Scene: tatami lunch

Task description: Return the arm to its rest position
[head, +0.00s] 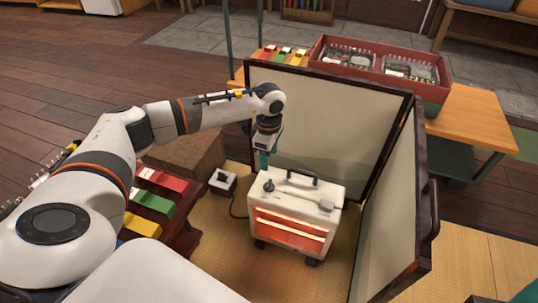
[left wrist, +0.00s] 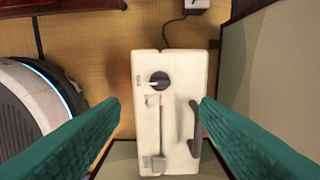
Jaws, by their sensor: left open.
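My left arm comes in from the left, and its open, empty gripper (head: 265,158) points down just behind a white heater (head: 297,214). The heater stands upright on the tatami with orange glowing bars on its front. In the left wrist view the heater top (left wrist: 172,70) lies below and between the two teal fingers (left wrist: 160,102), which are spread apart. The top has a dark round knob (left wrist: 159,81), a grey lever-like piece (left wrist: 158,150) and a dark handle (left wrist: 195,130). My right gripper is not seen.
A folding screen (head: 330,115) stands behind and right of the heater. A small white box (head: 222,180) with a cord sits left of it. A dark red bench with coloured blocks (head: 150,203) is at left. A red crate (head: 375,68) stands on a wooden table behind.

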